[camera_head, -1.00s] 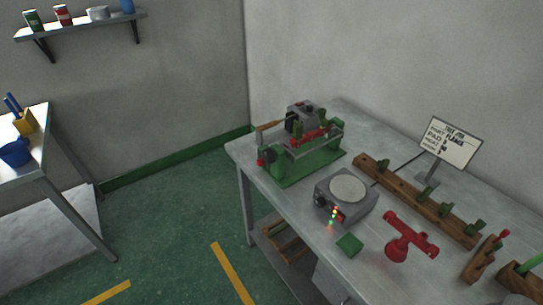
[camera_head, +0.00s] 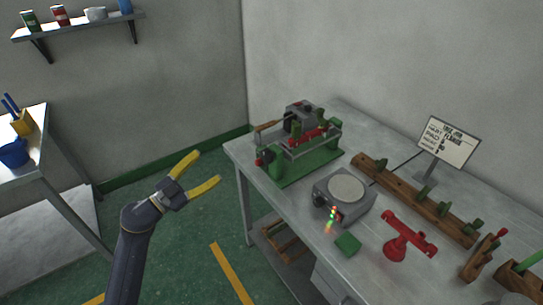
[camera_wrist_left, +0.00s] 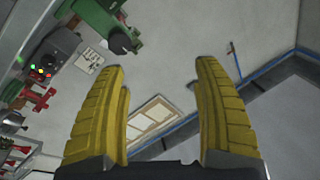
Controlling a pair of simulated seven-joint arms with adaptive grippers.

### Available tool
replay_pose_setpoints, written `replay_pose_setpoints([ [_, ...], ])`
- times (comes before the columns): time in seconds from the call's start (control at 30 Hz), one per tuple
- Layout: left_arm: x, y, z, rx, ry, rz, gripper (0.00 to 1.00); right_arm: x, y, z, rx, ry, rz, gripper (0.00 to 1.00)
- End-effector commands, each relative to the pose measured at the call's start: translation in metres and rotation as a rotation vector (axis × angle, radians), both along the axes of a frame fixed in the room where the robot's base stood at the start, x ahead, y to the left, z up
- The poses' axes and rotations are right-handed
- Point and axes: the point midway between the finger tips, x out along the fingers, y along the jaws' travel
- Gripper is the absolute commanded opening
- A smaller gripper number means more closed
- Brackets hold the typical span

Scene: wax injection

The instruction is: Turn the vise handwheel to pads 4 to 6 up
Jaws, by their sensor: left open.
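A green machine (camera_head: 306,165) with a grey block on top and red parts along its middle stands at the bench's far left corner. A small red knob (camera_head: 259,162) and a wooden-handled lever (camera_head: 268,125) show on its left side. I cannot tell for certain which part is the vise handwheel, and pad numbers are not readable. My left gripper (camera_head: 208,167) is open and empty, left of the bench and apart from the machine. In the left wrist view its yellow fingers (camera_wrist_left: 160,68) are spread, with part of a green body (camera_wrist_left: 98,16) beyond them at upper left. My right gripper is not in view.
On the bench (camera_head: 290,210) are a grey device with a round plate (camera_head: 347,190), a green block (camera_head: 348,244), a red stand (camera_head: 397,249), a wooden rack (camera_head: 410,199) and a sign (camera_head: 447,143). Open floor lies between the bench and the left table (camera_head: 45,180).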

Motion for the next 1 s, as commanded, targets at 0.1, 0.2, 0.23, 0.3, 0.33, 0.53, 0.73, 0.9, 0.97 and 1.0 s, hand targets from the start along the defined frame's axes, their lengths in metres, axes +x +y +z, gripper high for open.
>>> replay_pose_setpoints([
  [0.1, -0.021, -0.017, 0.007, 0.013, 0.1, -0.089, 0.68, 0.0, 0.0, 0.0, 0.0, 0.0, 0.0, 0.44],
  [0.2, -0.031, -0.025, 0.0, 0.002, 0.206, -0.136, 0.68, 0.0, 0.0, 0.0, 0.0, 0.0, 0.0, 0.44],
  [0.23, -0.032, -0.026, -0.003, -0.006, 0.237, -0.146, 0.68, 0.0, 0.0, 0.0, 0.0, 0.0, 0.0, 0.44],
  [0.3, -0.035, -0.028, -0.008, -0.029, 0.295, -0.166, 0.68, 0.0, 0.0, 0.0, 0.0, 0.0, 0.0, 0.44],
  [0.33, -0.036, -0.029, -0.008, -0.039, 0.313, -0.174, 0.68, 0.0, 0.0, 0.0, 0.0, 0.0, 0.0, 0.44],
  [0.53, -0.035, -0.035, -0.008, -0.079, 0.362, -0.188, 0.68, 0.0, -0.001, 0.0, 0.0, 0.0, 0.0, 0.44],
  [0.73, -0.021, -0.055, -0.008, -0.081, 0.362, -0.189, 0.68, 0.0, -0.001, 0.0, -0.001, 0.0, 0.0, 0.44],
  [0.9, -0.003, -0.081, -0.007, -0.082, 0.361, -0.189, 0.68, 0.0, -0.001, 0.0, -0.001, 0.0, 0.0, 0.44],
  [0.97, 0.003, -0.09, -0.008, -0.082, 0.362, -0.188, 0.68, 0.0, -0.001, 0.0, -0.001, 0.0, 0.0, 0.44],
  [1.0, 0.007, -0.096, -0.008, -0.081, 0.362, -0.189, 0.68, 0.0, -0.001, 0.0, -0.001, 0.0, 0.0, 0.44],
])
